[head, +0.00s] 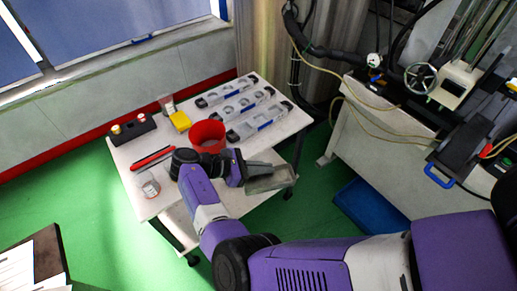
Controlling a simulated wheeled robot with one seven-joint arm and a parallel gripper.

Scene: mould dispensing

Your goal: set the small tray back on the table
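The small tray (272,181) is a grey, shallow metal tray with raised sides. It is at the front right edge of the white table (205,166), partly out past that edge in the head view. My gripper (246,172) is at the tray's left end and appears shut on it. The fingertips are small and partly hidden by my wrist. The tray seems held above the table top, but its exact height is hard to tell.
A machine bench (385,140) stands at the right.

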